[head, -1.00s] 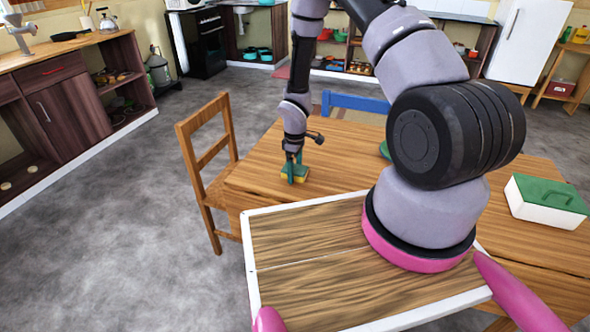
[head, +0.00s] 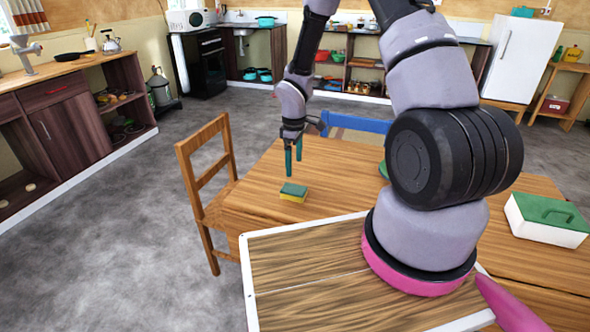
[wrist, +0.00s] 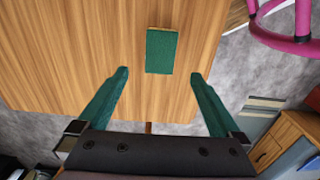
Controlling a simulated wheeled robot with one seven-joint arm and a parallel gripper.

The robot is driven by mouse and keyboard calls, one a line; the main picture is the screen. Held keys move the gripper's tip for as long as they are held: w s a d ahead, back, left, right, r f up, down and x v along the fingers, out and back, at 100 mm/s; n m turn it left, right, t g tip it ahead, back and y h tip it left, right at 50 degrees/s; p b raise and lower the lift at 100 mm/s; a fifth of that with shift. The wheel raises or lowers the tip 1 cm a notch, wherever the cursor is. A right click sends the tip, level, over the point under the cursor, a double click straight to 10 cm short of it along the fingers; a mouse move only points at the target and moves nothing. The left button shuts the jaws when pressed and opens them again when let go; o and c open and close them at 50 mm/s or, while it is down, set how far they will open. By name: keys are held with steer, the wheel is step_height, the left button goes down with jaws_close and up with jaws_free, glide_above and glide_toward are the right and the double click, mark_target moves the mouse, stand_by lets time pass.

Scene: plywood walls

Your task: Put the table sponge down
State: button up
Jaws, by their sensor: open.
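The table sponge (head: 293,192), green on top and yellow below, lies flat on the wooden table (head: 255,190) near its left side. It also shows in the wrist view (wrist: 161,51), beyond my fingertips and centred between them. My gripper (head: 293,172) has green fingers and hangs just above and behind the sponge in the head view. In the wrist view my gripper (wrist: 160,80) is spread open with nothing between its fingers. A gap separates the fingers from the sponge.
A wooden chair (head: 205,165) stands at the table's left, a blue chair (head: 355,122) behind it. A green-lidded white box (head: 547,219) is on the right. Another green thing (head: 383,170) is partly hidden by my arm. Table around the sponge is clear.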

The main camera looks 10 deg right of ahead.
steer(key=s+d+r+m+t, duration=0.2)
steer(key=d+r+m, duration=0.15)
steer(key=r, duration=0.95)
steer(key=s+d+r+m+t, duration=0.15)
steer(key=r+m, duration=0.25)
steer(key=r, duration=0.9)
steer(key=s+r+m+t+y, duration=0.2)
steer(key=s+r+m, duration=0.6)
steer(key=s+r, duration=0.8)
steer(key=s+t, duration=0.1)
steer(key=s, duration=0.1)
steer(key=shift+s+d+r+t, duration=0.35)
steer(key=shift+d+r, duration=0.05)
steer(key=shift+w, duration=0.1)
